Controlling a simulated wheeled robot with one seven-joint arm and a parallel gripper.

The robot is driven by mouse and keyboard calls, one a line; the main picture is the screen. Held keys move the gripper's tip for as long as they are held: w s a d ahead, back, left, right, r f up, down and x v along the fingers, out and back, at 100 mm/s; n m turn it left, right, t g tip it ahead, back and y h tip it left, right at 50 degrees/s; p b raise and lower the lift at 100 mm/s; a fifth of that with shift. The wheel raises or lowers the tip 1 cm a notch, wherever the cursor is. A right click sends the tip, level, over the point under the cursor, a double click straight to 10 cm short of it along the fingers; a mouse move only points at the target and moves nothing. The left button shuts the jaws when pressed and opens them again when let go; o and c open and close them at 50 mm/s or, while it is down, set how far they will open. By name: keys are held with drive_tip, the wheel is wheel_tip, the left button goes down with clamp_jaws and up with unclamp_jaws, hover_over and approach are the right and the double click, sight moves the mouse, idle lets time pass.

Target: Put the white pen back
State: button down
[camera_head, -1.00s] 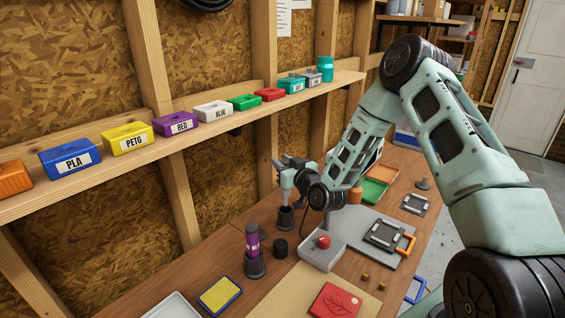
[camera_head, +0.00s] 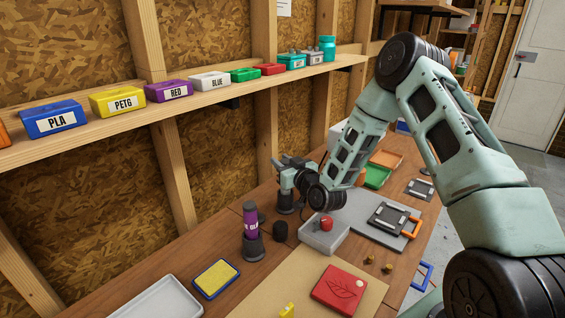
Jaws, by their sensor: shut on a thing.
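My gripper (camera_head: 285,187) is low over the workbench, its fingers right at the top of a dark cup-like holder (camera_head: 285,208). It is shut on a thin thing, taken to be the white pen; the fingers and the holder hide it almost wholly. Whether its lower end is inside the holder I cannot tell. A purple labelled cylinder (camera_head: 251,220) stands upright in a similar dark holder (camera_head: 253,248) to the left.
A black cap-like piece (camera_head: 280,231) stands between the two holders. A grey box with a red button (camera_head: 325,224), a red book-like item (camera_head: 340,288) and a yellow-blue pad (camera_head: 216,279) lie nearby. A shelf (camera_head: 130,118) with labelled boxes runs along the wall above.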

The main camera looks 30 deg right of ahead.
drive_tip(key=c, duration=1)
unclamp_jaws()
drive_tip(key=shift+s+d+p, duration=0.2)
drive_tip(key=shift+s+p, duration=0.15)
drive_tip(key=shift+s, duration=2.55)
drive_tip(key=shift+s+d+p, duration=0.25)
drive_tip(key=shift+s+p, duration=0.15)
drive_tip(key=shift+s, duration=2.45)
drive_tip(key=shift+s+d+p, duration=0.2)
drive_tip(key=shift+s+p, duration=0.15)
drive_tip(key=shift+s, duration=2.55)
